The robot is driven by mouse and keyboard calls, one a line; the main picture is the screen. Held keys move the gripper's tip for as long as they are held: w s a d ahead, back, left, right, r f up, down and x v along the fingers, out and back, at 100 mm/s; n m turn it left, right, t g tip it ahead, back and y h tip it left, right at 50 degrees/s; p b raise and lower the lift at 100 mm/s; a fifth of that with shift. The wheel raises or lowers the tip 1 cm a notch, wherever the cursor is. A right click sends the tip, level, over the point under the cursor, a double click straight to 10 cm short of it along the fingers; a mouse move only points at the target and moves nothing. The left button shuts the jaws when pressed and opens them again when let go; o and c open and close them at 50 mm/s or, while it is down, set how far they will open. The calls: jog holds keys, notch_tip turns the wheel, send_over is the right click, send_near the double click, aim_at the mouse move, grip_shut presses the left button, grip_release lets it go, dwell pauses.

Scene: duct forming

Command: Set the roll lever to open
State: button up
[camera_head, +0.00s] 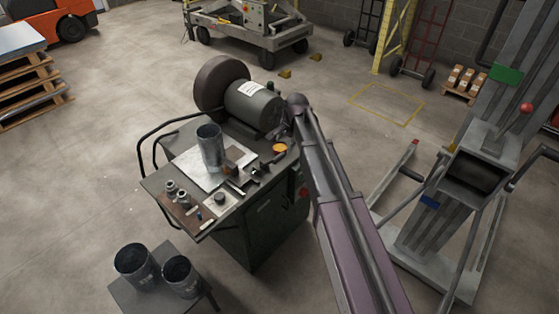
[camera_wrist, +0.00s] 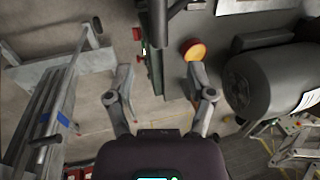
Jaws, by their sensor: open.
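The forming machine (camera_head: 258,232) is a dark green cabinet with a grey motor (camera_head: 253,105) on top. I cannot clearly pick out the roll lever; small dark fittings (camera_head: 245,172) sit on the machine top in the head view. In the wrist view my gripper (camera_wrist: 160,78) is open, its two fingers spread apart with nothing held. A dark upright edge with a bar (camera_wrist: 155,40) lies beyond and between the fingers; I cannot tell whether it includes the lever. The amber round button (camera_wrist: 194,50) is just beyond the right fingertip. My arm hides part of the machine's right side.
A metal cylinder (camera_head: 210,147) stands on a light plate on the machine top. Two dark cylinders (camera_head: 136,263) stand on a small table at lower left. A grey lift (camera_head: 470,190) stands at right. Floor left of the machine is clear.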

aim_at(281, 154)
jog(key=shift+b+x, duration=4.05)
jog(key=shift+x, duration=0.4)
